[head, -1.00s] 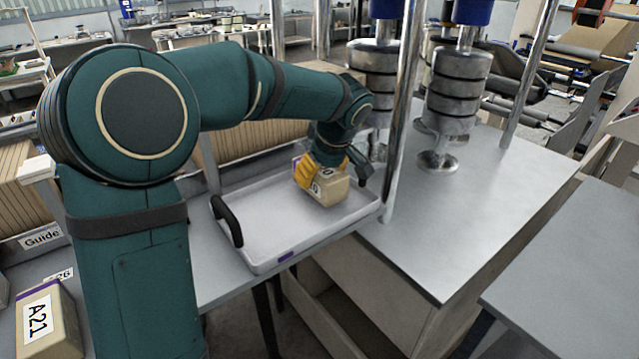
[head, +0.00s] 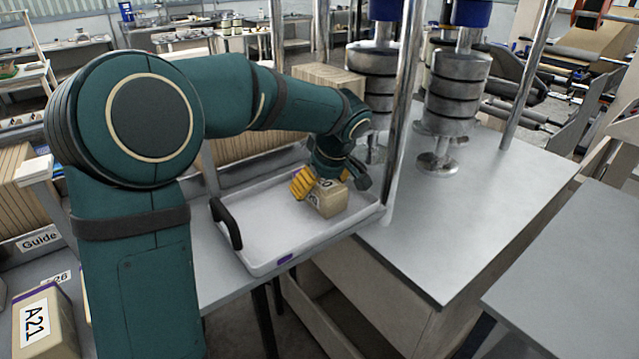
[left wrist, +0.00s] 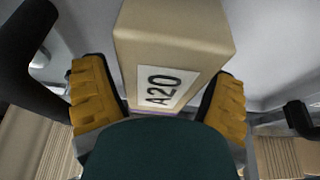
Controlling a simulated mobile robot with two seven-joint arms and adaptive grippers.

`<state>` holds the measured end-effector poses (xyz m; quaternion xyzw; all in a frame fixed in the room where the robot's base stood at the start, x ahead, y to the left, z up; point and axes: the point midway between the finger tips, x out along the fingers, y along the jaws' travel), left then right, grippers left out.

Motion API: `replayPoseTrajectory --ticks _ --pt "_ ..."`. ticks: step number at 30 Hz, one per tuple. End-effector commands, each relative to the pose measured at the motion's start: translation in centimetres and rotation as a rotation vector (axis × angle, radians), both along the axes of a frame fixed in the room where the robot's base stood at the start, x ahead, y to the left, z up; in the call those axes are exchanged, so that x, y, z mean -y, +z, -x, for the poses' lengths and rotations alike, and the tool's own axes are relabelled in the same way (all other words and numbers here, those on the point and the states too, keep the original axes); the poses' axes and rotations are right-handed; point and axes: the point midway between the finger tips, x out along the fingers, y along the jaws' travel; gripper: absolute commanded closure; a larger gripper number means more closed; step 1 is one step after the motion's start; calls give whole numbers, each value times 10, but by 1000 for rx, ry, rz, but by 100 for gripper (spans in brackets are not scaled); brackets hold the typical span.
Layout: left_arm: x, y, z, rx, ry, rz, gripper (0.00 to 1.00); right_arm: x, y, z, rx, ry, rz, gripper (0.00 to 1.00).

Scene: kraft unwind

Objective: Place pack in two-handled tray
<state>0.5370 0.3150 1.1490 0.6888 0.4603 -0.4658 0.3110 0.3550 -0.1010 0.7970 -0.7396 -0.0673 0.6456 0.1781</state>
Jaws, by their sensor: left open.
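The pack, a tan box (head: 330,200) labelled A20, is inside the two-handled tray (head: 270,235) towards its far right part. It also shows in the left wrist view (left wrist: 175,40), with its label facing my gripper. The tray is white and shallow; its black left handle (head: 226,222) is in view, and the other is largely hidden behind my arm. My left gripper (head: 322,185) is at the pack, its yellow-padded fingers apart on either side. In the left wrist view the fingers (left wrist: 165,98) show gaps beside the box. My right gripper is not in view.
Metal posts (head: 402,120) and stacked metal cylinders (head: 456,90) stand just right of the tray. Another box labelled A21 (head: 45,325) sits at the lower left.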

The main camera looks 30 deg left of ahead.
Motion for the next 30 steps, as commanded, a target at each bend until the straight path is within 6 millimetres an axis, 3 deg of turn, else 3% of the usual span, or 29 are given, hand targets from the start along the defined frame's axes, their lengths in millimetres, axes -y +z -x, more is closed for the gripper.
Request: replayPoseTrajectory --ticks 12,18,30 --pt "27 74 10 6 -2 1 15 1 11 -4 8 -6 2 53" --pt "38 101 15 2 -1 0 15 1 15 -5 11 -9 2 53" --pt "41 112 17 0 0 0 15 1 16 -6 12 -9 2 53"
